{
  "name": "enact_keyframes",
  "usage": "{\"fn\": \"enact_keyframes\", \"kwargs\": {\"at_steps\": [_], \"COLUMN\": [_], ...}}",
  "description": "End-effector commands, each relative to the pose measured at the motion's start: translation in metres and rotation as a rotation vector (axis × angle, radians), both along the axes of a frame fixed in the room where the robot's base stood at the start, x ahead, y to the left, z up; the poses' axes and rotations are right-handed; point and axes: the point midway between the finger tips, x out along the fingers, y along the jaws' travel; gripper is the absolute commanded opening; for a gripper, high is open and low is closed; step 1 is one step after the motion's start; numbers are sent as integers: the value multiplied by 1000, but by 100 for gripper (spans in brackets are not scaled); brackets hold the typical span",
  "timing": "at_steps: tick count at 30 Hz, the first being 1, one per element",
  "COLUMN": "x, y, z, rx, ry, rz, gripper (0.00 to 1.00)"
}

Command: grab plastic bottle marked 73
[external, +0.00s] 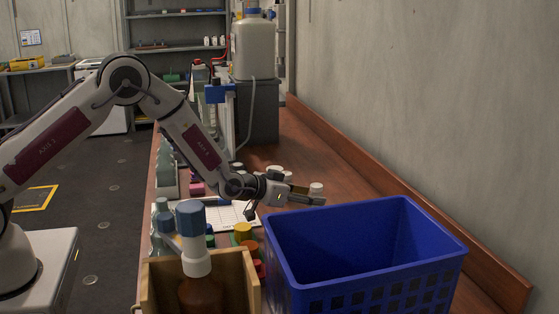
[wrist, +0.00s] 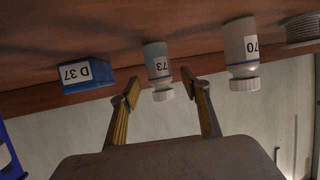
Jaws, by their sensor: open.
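The plastic bottle marked 73 (wrist: 157,64) shows in the middle of the wrist view. It has a grey-blue body, a white label and a white cap, and appears upside down in this tilted picture. My gripper (wrist: 160,81) is open, with one yellow-padded finger on each side of the bottle's cap end in the picture. I cannot tell how far the bottle is in depth, and no grip on it shows. In the external view my gripper (external: 303,195) is low over the bench, behind the blue crate. Which white cap there belongs to bottle 73 is unclear.
A white bottle marked 70 (wrist: 240,48) stands right of bottle 73, and a blue box marked D 37 (wrist: 88,76) left of it. The blue crate (external: 370,270) and a wooden box (external: 252,280) with a brown bottle (external: 200,292) fill the front. A wall bounds the right side.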

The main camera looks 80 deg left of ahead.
Motion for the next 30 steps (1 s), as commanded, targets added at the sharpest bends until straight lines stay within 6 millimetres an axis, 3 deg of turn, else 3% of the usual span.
{"fn": "enact_keyframes", "kwargs": {"at_steps": [12,29,30], "x": [25,26,26], "y": [8,8,8], "z": [-11,-11,-11], "rx": [0,0,0], "ry": [0,0,0], "rz": [0,0,0], "gripper": [46,46,41]}}
